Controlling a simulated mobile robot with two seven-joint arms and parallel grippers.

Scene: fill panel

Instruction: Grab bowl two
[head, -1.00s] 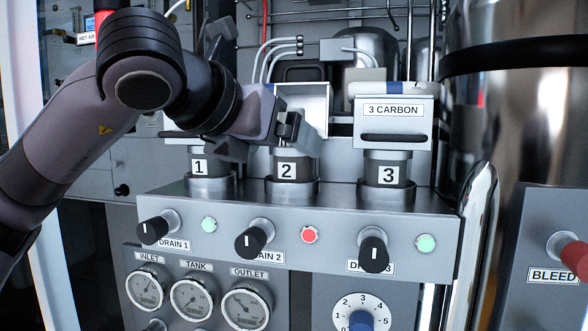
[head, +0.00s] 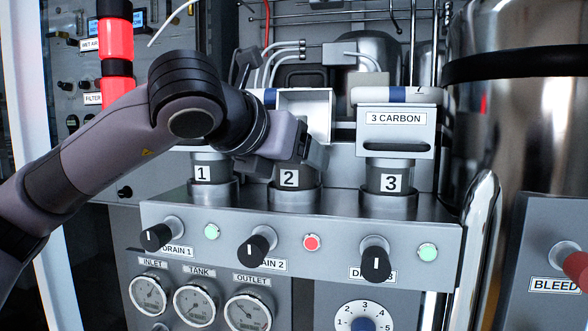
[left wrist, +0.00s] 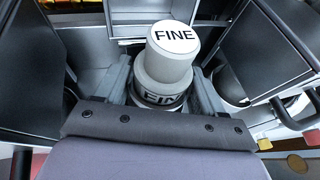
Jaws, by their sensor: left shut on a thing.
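Bowl two (head: 289,178) is a dark cylinder with a white "2" label. It stands upright in its metal collar on the grey ledge, in the middle of a row of three. My left gripper (head: 302,152) comes in from the left, shut on the bowl's upper part and hiding it from the head view. In the left wrist view a pale cylinder (left wrist: 166,65) with "FINE" on its white top stands between the two fingers. A dark lower band with another "FINE" label (left wrist: 160,98) shows below it. My right gripper is not in view.
Bowl 1 (head: 203,169) and bowl 3 (head: 391,178) stand close on either side. An open pale housing (head: 317,108) is just above bowl two, and the "3 CARBON" housing (head: 396,132) is to its right.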

